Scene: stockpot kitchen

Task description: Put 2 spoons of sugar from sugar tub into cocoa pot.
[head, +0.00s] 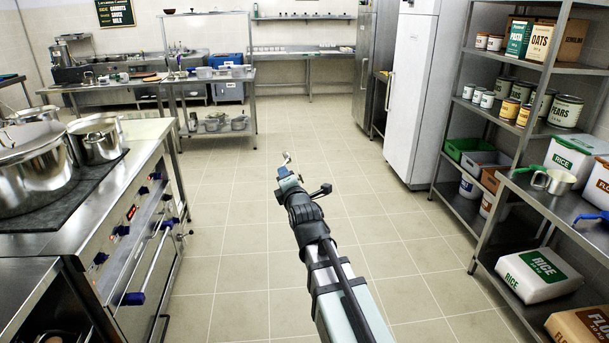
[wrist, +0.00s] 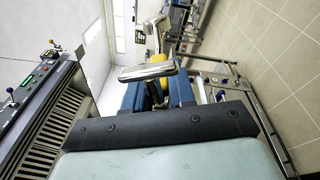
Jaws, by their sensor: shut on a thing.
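My gripper (head: 289,176) is over the open aisle in the head view, away from both counters. It is shut on a metal spoon (head: 287,157), whose shiny end sticks out past the jaws. In the wrist view the blue jaws (wrist: 152,97) are close together around a yellow part, with shiny metal of the spoon (wrist: 148,72) in front. I cannot tell whether the spoon holds anything. A large steel pot (head: 35,172) and a smaller pot (head: 101,148) stand on the left stove. I cannot tell which is the cocoa pot. I cannot pick out the sugar tub.
The tiled floor (head: 240,225) between the counters is clear.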

